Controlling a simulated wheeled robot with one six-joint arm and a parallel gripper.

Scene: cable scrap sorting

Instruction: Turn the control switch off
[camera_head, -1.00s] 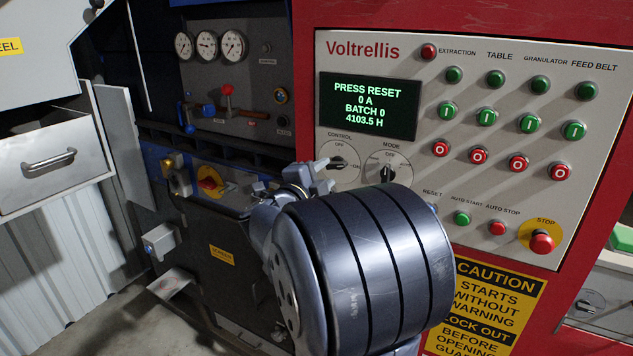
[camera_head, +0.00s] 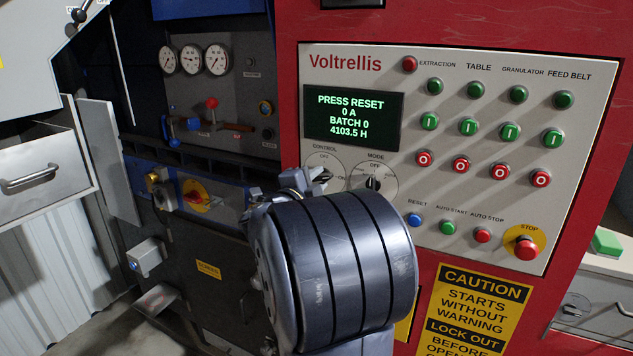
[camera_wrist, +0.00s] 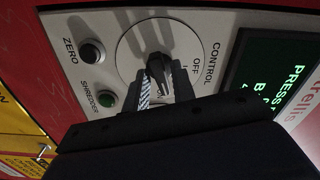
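The control switch is a black knob on a round pale dial. In the wrist view the knob (camera_wrist: 157,68) stands between my gripper's two fingers (camera_wrist: 165,82), which are apart. A striped pad shows on one finger. I cannot tell whether either finger touches the knob. The letters OFF and part of ON show beside the knob. In the head view my gripper (camera_head: 308,181) is in front of the lower part of the control dial (camera_head: 322,161) and hides most of the knob. My wrist covers the panel below it.
The mode dial (camera_head: 372,184) is close to the right of the gripper. The display (camera_head: 353,117) above reads PRESS RESET. A blue reset button (camera_head: 414,219) and red stop button (camera_head: 526,247) sit lower right. The wrist view shows a black zero button (camera_wrist: 92,51) and green shredder button (camera_wrist: 106,99).

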